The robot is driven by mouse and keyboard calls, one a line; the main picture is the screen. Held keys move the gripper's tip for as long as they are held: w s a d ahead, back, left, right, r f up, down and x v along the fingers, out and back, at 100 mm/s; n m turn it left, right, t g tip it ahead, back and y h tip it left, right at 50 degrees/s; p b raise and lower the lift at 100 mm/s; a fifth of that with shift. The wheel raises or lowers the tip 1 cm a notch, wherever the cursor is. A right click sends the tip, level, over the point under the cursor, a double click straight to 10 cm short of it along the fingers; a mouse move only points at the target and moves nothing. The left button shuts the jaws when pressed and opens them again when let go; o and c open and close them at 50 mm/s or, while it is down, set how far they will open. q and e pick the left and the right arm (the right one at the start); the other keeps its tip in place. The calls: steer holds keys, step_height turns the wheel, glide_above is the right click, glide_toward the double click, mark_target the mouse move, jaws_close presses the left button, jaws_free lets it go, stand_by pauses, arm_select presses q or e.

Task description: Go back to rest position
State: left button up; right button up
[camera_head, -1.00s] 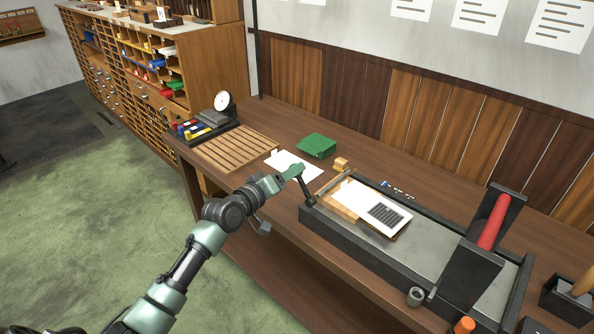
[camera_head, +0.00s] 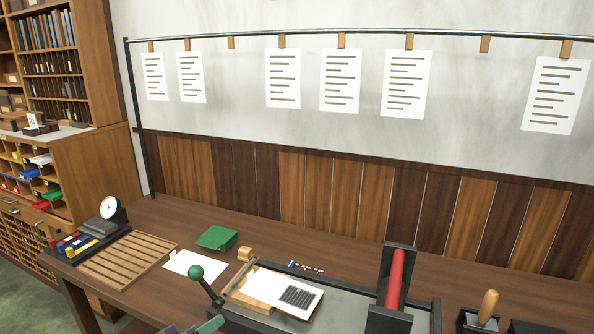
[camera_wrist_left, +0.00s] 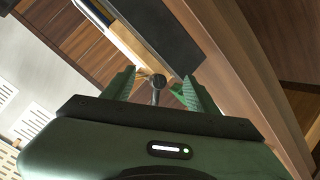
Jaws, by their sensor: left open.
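My left gripper (camera_head: 205,326) shows only in part at the bottom edge of the head view, just below the proof press (camera_head: 345,305). In the left wrist view, its two green fingers (camera_wrist_left: 158,85) are spread apart, with nothing clamped between them. A dark rod with a round end shows past the fingertips there; I cannot tell what it belongs to. A lever with a green ball knob (camera_head: 196,272) stands tilted at the left end of the press, apart from the gripper. My right gripper is not in view.
A printed sheet (camera_head: 297,297) lies on the press bed, beside a red roller (camera_head: 395,280). On the wooden bench (camera_head: 170,215) are a slatted wooden rack (camera_head: 130,260), a white sheet (camera_head: 195,263) and a green block (camera_head: 216,238). Printed pages hang from a rail (camera_head: 265,35) behind.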

arm_select(q)
steer(key=s+d+f+m+g+y, duration=0.1)
steer(key=s+d+f+m+g, duration=0.2)
steer(key=s, duration=0.5)
steer(key=s+d+f+m+g, duration=0.1)
steer(key=s+d+f+g, duration=0.1)
steer(key=s+f, duration=0.45)
steer(key=s+a+m+g+y, duration=0.2)
steer(key=s+g+y, duration=0.15)
steer(key=s, duration=1.55)
step_height(320, 180, down, 27)
steer(key=s+g, duration=0.1)
steer(key=g, duration=0.1)
steer(key=s+a+f+g, duration=0.1)
steer(key=s+a+f, duration=0.1)
steer(key=s+f, duration=1.2)
steer(key=s, duration=0.2)
steer(key=shift+s+a+f, duration=0.3)
steer(key=shift+s+f, duration=0.05)
steer(key=shift+f, duration=0.05)
